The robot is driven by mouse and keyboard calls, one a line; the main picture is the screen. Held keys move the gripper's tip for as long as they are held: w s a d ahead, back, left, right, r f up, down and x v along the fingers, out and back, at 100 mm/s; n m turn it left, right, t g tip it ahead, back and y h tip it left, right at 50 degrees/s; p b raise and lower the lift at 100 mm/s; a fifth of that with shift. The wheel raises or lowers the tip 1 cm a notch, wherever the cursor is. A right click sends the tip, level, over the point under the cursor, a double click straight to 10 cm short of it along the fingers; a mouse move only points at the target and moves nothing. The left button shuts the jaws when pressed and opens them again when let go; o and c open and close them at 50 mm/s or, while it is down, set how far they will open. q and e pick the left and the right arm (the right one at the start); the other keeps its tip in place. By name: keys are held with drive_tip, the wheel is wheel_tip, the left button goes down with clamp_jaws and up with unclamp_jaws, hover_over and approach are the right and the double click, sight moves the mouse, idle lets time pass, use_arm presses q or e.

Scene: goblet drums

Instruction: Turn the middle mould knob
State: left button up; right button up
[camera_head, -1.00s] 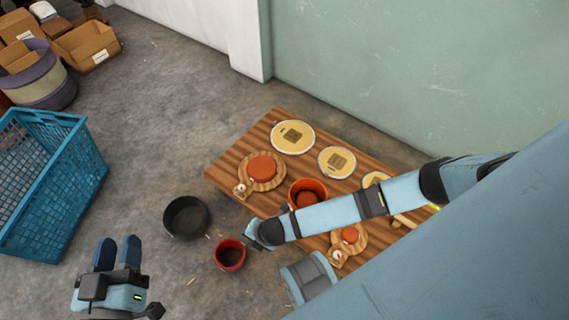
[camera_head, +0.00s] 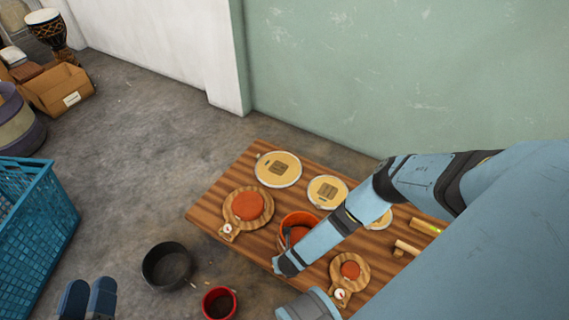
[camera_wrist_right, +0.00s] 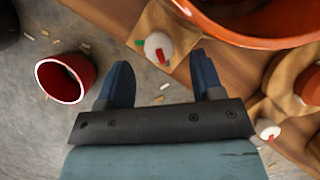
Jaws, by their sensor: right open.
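The middle mould is an orange-red pot (camera_head: 297,218) on the wooden table, partly covered by my right arm in the head view. Its rim also shows at the top of the right wrist view (camera_wrist_right: 262,38). The middle knob (camera_wrist_right: 158,47), a white ball with red and green marks, sits on a wooden tab beside the pot. The arm hides this knob in the head view. My right gripper (camera_wrist_right: 160,82) is open and empty, with the knob just beyond and between its fingertips, seemingly apart. My left gripper (camera_head: 88,300) is open and empty at the lower left, away from the table.
A left mould (camera_head: 249,206) and a right mould (camera_head: 350,269) have knobs too. Yellow discs (camera_head: 278,169) lie along the table's back. A black pot (camera_head: 167,266) and red cup (camera_head: 219,303) stand on the floor. A blue crate (camera_head: 30,225) stands left.

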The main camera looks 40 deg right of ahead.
use_arm(q)
drive_tip(key=shift+d+f+g+b, duration=0.1)
drive_tip(key=shift+f+g+b, duration=0.55)
drive_tip(key=shift+f, duration=0.9)
use_arm(e)
drive_tip(key=shift+x, duration=1.75)
drive_tip(key=c, duration=0.9)
